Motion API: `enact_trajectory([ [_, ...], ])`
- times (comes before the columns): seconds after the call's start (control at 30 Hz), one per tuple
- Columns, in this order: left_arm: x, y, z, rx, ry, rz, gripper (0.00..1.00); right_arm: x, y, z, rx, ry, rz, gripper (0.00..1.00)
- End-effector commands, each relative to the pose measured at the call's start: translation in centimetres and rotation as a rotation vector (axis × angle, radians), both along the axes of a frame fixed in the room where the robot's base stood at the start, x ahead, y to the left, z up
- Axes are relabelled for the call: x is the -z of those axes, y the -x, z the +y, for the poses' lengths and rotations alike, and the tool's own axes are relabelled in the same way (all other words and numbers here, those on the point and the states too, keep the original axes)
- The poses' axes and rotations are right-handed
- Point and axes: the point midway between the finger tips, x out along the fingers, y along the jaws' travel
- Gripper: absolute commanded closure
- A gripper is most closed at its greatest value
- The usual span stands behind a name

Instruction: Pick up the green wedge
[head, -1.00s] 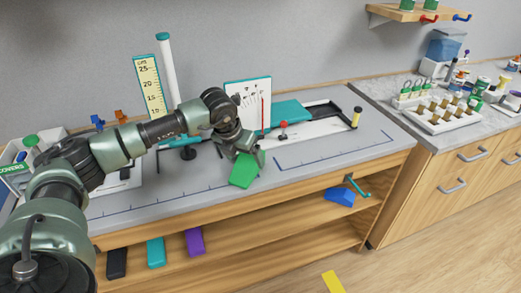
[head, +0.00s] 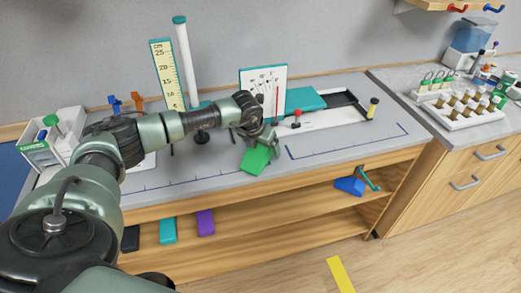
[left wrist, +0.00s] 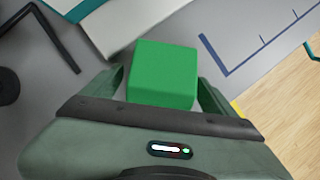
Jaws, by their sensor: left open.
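The green wedge (head: 256,160) lies on the grey bench top near its front edge. In the left wrist view the green wedge (left wrist: 163,74) sits between the two fingers, with a narrow gap visible on the sides. My left gripper (head: 262,143) is open and comes down over the far side of the wedge; in the left wrist view my left gripper (left wrist: 165,85) has a finger on each side of it. Whether the fingers touch the wedge cannot be told. My right gripper is not in view.
The shelf below holds a purple block (head: 205,222), a teal block (head: 168,231) and a blue block (head: 350,186).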

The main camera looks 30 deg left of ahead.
Motion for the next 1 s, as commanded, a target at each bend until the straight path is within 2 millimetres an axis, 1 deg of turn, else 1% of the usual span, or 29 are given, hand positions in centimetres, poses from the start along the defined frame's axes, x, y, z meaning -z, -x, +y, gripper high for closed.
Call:
enact_trajectory([
  [0.07,0.0,0.0,0.0,0.0,0.0,0.0,0.13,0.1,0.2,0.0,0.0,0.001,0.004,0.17],
  [0.1,0.0,0.0,0.0,0.0,0.0,0.0,0.24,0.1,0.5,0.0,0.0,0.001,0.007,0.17],
  [0.17,0.0,0.0,0.0,0.0,0.0,0.0,0.41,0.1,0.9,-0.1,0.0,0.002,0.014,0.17],
  [0.2,0.0,0.0,0.0,0.0,0.0,0.0,0.52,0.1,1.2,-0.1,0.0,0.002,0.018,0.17],
  [0.3,0.0,0.0,0.0,0.0,0.0,0.001,0.78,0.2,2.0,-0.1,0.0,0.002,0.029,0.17],
  [0.33,0.0,0.0,0.0,0.0,0.0,0.0,0.78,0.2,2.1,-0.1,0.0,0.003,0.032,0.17],
  [0.37,0.0,0.0,0.0,0.0,0.0,0.0,0.84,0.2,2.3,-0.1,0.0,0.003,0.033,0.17],
  [0.57,-0.1,0.0,0.0,0.0,0.0,0.0,0.84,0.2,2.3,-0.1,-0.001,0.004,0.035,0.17],
  [0.73,-1.0,0.0,0.0,0.001,0.0,-0.001,0.84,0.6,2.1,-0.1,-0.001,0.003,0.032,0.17],
  [0.87,-2.9,-0.1,0.0,0.001,0.0,-0.005,0.84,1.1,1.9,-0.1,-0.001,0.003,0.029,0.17],
  [0.97,-5.1,-0.1,0.0,0.0,0.0,-0.007,0.84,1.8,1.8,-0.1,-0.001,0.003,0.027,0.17],
  [1.0,-6.2,-0.1,0.0,0.001,0.0,-0.008,0.84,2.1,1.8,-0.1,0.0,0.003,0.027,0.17],
])
